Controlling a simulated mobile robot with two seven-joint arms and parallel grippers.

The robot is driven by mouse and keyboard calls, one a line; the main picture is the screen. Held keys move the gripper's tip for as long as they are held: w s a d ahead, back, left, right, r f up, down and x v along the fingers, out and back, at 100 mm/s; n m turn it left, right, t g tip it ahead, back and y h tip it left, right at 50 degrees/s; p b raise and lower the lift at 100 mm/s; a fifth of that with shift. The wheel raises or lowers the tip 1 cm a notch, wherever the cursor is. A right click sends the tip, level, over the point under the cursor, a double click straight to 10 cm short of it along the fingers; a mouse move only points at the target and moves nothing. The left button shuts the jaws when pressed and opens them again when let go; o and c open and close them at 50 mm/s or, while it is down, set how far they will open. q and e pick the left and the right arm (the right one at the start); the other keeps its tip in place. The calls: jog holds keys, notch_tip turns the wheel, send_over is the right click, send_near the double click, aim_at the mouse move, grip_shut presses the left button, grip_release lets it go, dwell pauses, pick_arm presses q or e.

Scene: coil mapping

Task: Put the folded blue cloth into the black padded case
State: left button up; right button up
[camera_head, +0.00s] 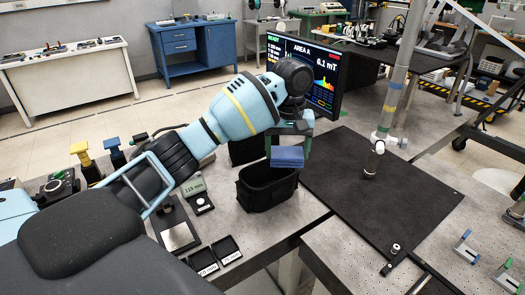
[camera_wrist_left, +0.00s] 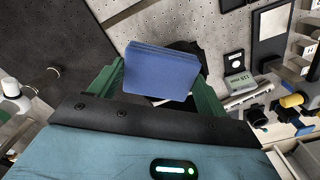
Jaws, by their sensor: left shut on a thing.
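The folded blue cloth (camera_head: 287,157) hangs in my left gripper (camera_head: 289,147), between its two green fingers. In the left wrist view the cloth (camera_wrist_left: 162,76) spans the gap between the fingers of the left gripper (camera_wrist_left: 160,85). The black padded case (camera_head: 264,195) stands open on the table, and the cloth is above its far right part, near the rim. In the wrist view the cloth hides most of the case (camera_wrist_left: 187,46); a dark edge shows behind it. My right gripper is not in either view.
A monitor (camera_head: 305,75) stands behind the gripper. A black mat (camera_head: 380,195) with an upright pole (camera_head: 385,110) lies right of the case. Small black trays (camera_head: 203,263) and a gauge block (camera_head: 193,186) sit to the left. Bare perforated table shows in front of the case.

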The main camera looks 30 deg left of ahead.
pick_arm(q)
jog(key=w+a+f+n, duration=0.3)
jog(key=a+f+n, duration=0.3)
jog(key=a, duration=0.4)
jog(key=shift+f+n, duration=0.2)
jog(key=shift+n, duration=0.4)
jog(key=shift+d+f, duration=0.1)
jog(key=shift+f, duration=0.05)
